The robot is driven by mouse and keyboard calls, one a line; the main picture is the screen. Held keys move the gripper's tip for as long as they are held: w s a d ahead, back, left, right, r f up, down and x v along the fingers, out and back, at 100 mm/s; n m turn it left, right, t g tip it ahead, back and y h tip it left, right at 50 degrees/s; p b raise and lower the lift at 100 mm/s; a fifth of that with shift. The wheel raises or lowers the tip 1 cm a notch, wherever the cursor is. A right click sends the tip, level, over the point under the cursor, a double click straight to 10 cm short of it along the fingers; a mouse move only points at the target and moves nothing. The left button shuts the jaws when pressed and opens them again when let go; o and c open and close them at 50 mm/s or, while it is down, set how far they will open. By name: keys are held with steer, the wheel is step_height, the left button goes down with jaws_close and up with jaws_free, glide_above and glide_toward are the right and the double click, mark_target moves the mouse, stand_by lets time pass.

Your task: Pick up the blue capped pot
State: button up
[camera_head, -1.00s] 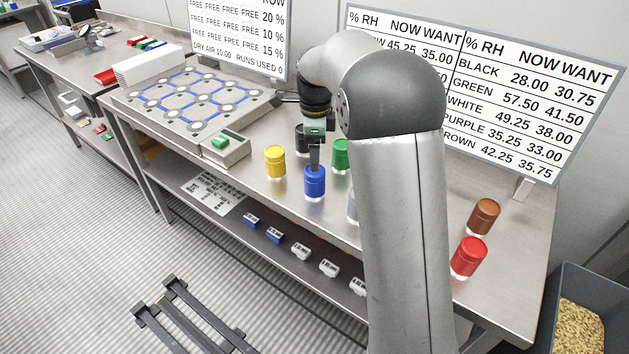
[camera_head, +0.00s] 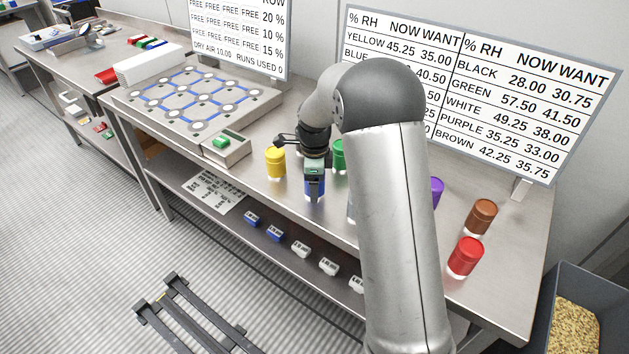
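The blue capped pot (camera_head: 308,190) stands upright near the front edge of the steel table, left of my arm. My gripper (camera_head: 314,184) points down at it, and a dark finger overlaps its front with blue showing on both sides. The gripper body hides the top of the cap. The far finger is hidden, so I cannot tell whether the fingers are closed on the pot.
A yellow pot (camera_head: 275,162) stands to the left and a green pot (camera_head: 339,155) just behind. Purple (camera_head: 437,191), brown (camera_head: 480,217) and red (camera_head: 465,257) pots stand right of my arm. A grey tray with blue lines (camera_head: 190,101) lies at the back left.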

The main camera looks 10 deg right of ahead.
steer(key=c, duration=1.1)
steer(key=shift+c, duration=0.3)
steer(key=shift+r, duration=0.1)
